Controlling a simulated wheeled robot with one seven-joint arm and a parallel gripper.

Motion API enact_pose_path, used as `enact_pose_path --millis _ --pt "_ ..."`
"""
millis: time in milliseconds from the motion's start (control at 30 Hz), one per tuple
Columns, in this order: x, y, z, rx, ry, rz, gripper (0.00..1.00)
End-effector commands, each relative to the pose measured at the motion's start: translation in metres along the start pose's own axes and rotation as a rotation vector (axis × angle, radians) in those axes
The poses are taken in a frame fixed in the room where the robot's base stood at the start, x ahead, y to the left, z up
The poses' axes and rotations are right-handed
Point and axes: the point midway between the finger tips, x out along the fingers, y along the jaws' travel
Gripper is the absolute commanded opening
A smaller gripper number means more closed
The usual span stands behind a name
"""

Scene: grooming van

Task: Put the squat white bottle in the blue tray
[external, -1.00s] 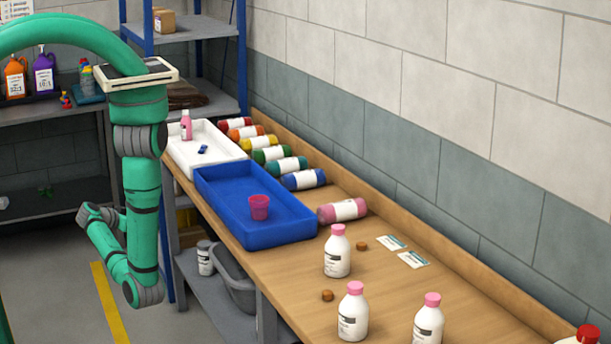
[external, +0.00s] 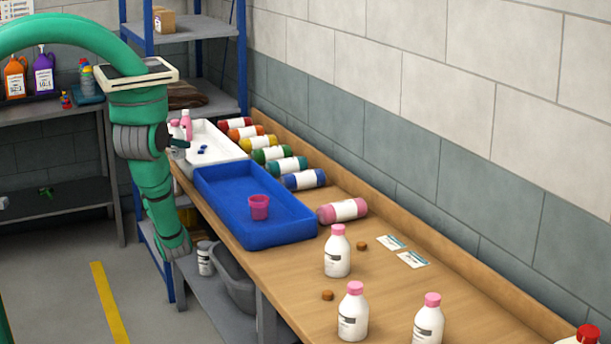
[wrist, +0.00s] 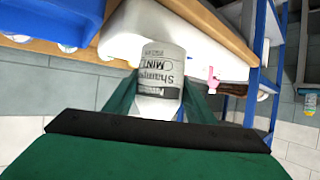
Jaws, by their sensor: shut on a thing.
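My gripper (wrist: 160,92) is shut on a squat white bottle (wrist: 158,62), with one green finger on each side of it. The label reads shampoo and mint, upside down in the wrist view. The bottle's lower part in that view is hidden by my gripper. In the external view my gripper (external: 180,146) is at the near left edge of the bench, beside the white tray, and the bottle is hard to make out there. The blue tray (external: 250,235) lies to the right of my gripper, apart from it, with a pink cup (external: 259,206) inside. The blue tray also shows at the wrist view's upper left (wrist: 50,14).
A white tray (external: 226,152) holds a pink bottle (external: 187,122) and small blue items. Several colored bottles lie along the wall. White bottles with pink caps (external: 338,253) stand on the bench at right. A blue-posted shelf (external: 243,60) rises behind.

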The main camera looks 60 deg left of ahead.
Motion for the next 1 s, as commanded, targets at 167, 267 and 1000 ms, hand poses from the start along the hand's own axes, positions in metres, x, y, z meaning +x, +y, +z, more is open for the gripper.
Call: enact_pose_path --millis 167,267,1000 --pt "0.009 0.043 -0.017 0.024 0.000 0.046 0.20" --pt "0.014 0.073 -0.018 0.044 -0.002 0.087 0.20" --pt "0.022 0.192 -0.001 0.115 -0.003 0.241 0.20"
